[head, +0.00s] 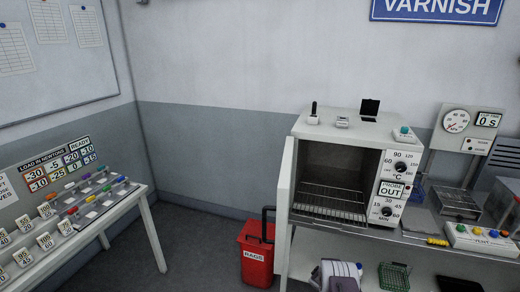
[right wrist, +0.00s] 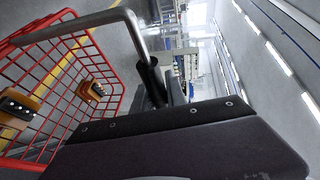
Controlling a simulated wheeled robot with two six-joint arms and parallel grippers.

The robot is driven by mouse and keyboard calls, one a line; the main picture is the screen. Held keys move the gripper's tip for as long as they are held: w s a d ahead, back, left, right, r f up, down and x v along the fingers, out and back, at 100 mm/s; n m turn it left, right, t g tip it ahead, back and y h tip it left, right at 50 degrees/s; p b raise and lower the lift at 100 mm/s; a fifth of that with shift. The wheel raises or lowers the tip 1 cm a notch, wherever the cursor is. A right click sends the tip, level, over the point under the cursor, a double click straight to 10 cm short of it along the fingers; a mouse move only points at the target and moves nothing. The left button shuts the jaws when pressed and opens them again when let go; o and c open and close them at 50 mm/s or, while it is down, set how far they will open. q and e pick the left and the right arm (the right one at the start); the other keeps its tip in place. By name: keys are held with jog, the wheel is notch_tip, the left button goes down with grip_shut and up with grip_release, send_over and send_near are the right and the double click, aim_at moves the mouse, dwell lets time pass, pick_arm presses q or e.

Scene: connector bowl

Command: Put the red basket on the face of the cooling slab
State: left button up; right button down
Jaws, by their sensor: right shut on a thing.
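The red wire basket (right wrist: 92,45) fills the left of the right wrist view, with a metal handle arching over it. Two orange-brown pieces with black ends (right wrist: 92,91) show within its mesh. My right gripper (right wrist: 152,85) is shut on the basket at its handle; the exact contact is partly hidden. The basket is not seen in the head view. A flat grey plate, which looks like the cooling slab (head: 419,222), lies on the bench right of the oven. My left gripper is not in view.
The oven (head: 347,160) stands on the bench with its door open to the left. A green basket (head: 395,276) is below. A red rags bin (head: 256,255) stands left.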

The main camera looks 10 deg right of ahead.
jog(key=s+a+m+g+y+b, duration=0.1)
jog(key=s+a+m+y, duration=0.3)
jog(key=a+m+y, duration=0.35)
jog(key=s+a+m+y, duration=0.45)
jog(key=a+y, duration=0.35)
jog(key=a, duration=0.3)
jog(key=w+a+r+m+t+y+b, duration=0.1)
jog(key=w+a+r+m+t+y, duration=0.15)
jog(key=a+m+t+y, duration=0.2)
jog(key=w+a+r+m+t+y, duration=0.1)
jog(key=w+a+m+t+y, duration=0.25)
jog(key=a, duration=0.25)
jog(key=w+r+m+t+h+b, duration=0.1)
jog(key=w+r+m+t, duration=0.1)
jog(key=w+m+t, duration=1)
jog(key=shift+w+d+r+t, duration=0.4)
jog(key=shift+w+t, duration=0.6)
jog(key=shift+t, duration=0.8)
jog(key=shift+h, duration=0.25)
